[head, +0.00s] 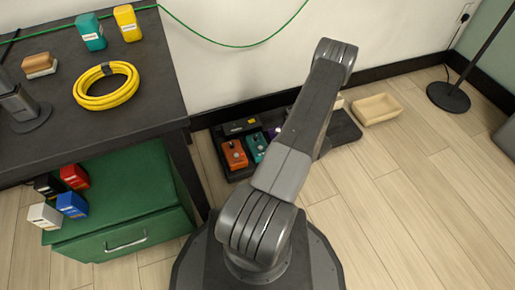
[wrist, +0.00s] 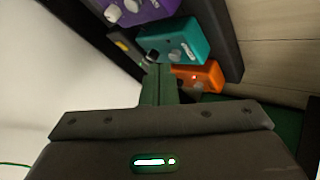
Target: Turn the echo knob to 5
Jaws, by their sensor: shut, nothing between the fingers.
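A dark pedalboard (head: 346,130) lies on the floor against the wall. It holds an orange pedal (head: 234,154), a teal pedal (head: 257,147) and a purple pedal (head: 275,131), partly hidden by my arm. The wrist view shows the orange pedal (wrist: 209,76) with a small red light, the teal pedal (wrist: 180,38) and the purple pedal (wrist: 150,8) with pale knobs. I cannot read which knob is echo. My gripper (wrist: 160,72) is shut and empty, its tips in front of the teal pedal's near edge; I cannot tell whether they touch it. The head view hides the gripper.
A black box (head: 240,126) with a yellow label sits behind the pedals. A dark table (head: 150,98) with a yellow cable coil (head: 105,99) and a green drawer cabinet (head: 125,235) stand left.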

